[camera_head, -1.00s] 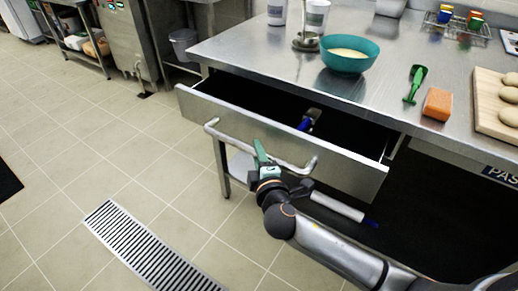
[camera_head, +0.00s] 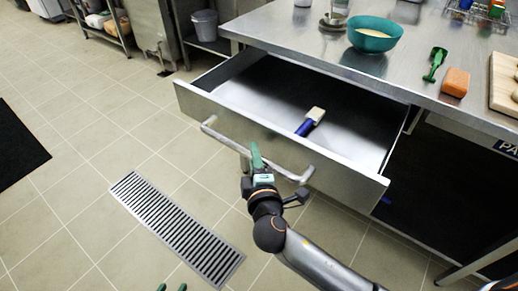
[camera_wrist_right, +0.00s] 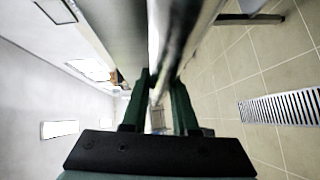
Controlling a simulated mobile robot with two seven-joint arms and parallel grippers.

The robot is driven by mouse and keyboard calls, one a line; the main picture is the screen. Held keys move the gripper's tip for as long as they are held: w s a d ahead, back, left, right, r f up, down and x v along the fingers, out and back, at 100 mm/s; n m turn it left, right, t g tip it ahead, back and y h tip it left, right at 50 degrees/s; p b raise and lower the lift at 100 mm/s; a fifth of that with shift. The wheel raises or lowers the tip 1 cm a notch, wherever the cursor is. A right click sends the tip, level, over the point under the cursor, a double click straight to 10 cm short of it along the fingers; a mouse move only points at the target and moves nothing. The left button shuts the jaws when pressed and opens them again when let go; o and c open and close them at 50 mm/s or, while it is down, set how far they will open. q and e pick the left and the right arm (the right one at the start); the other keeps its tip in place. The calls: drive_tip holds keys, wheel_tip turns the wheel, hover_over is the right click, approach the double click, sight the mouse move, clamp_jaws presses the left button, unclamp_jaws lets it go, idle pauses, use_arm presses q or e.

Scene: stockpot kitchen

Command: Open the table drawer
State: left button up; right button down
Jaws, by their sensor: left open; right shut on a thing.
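The steel table drawer (camera_head: 335,172) is pulled well out from under the tabletop, and its inside shows. Its bar handle (camera_head: 222,139) runs along the drawer front. My right gripper (camera_head: 256,160) is shut on the handle near its middle. In the right wrist view, the green fingers of my right gripper (camera_wrist_right: 160,82) close around the bar, which runs up out of the picture. Only the green fingertips of my left gripper (camera_head: 171,287) show at the bottom edge, spread apart with nothing between them.
A brush with a blue handle (camera_head: 306,126) lies in the drawer. On the steel tabletop (camera_head: 300,40) are a teal bowl (camera_head: 374,36), a green scoop (camera_head: 435,64), an orange sponge (camera_head: 455,83) and a wooden board. A floor grate (camera_head: 175,228) lies in the open tiled floor at left.

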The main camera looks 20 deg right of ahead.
drive_tip(key=shift+s+a, duration=0.35)
drive_tip(key=shift+a, duration=0.15)
drive_tip(key=c, duration=0.7)
unclamp_jaws()
